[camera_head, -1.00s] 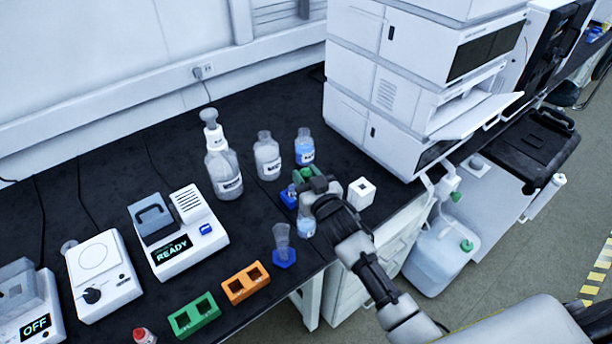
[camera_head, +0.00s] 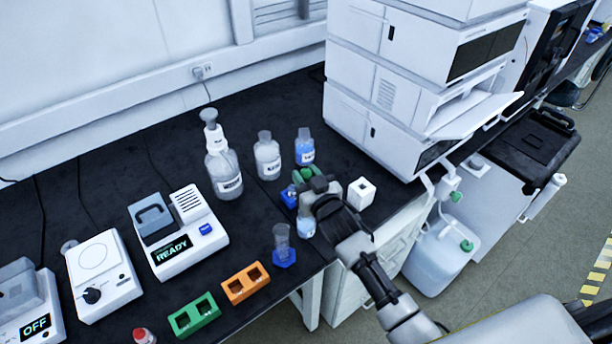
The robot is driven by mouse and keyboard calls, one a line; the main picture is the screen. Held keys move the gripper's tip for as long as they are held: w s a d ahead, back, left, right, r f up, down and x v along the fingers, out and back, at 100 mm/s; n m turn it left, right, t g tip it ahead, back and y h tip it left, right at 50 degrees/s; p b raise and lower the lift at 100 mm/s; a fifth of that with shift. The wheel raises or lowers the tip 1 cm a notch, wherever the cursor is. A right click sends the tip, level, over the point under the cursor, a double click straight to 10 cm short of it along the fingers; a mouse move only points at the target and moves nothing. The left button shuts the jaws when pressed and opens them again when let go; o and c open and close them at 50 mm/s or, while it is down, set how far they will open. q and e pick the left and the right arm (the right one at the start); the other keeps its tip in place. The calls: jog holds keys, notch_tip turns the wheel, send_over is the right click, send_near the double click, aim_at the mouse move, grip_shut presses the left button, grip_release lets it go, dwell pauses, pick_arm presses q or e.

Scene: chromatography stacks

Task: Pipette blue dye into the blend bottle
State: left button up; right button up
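My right gripper (camera_head: 308,188) is over the front right part of the bench. Its fingertips are largely hidden by its own body, so I cannot tell whether it is open, shut or holding something. A blue and green object (camera_head: 290,196) shows right beside it, partly covered. A small labelled bottle (camera_head: 306,227) stands just below the gripper, its upper part hidden. A bottle with blue liquid (camera_head: 304,148) stands behind the gripper. A clear labelled bottle (camera_head: 267,157) stands left of it. I cannot read which one is the blend bottle. My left gripper is not in view.
A cylinder on a blue base (camera_head: 283,248) stands near the front edge. Orange (camera_head: 245,284) and green (camera_head: 194,316) racks lie left of it. A white cube (camera_head: 361,193) sits right of the gripper. A pump-top bottle (camera_head: 223,175) and the instrument stack (camera_head: 385,125) stand behind.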

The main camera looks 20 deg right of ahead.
jog(key=shift+r, duration=0.1)
dwell(0.3)
notch_tip(320, 180, up, 4)
jog(key=p, duration=0.4)
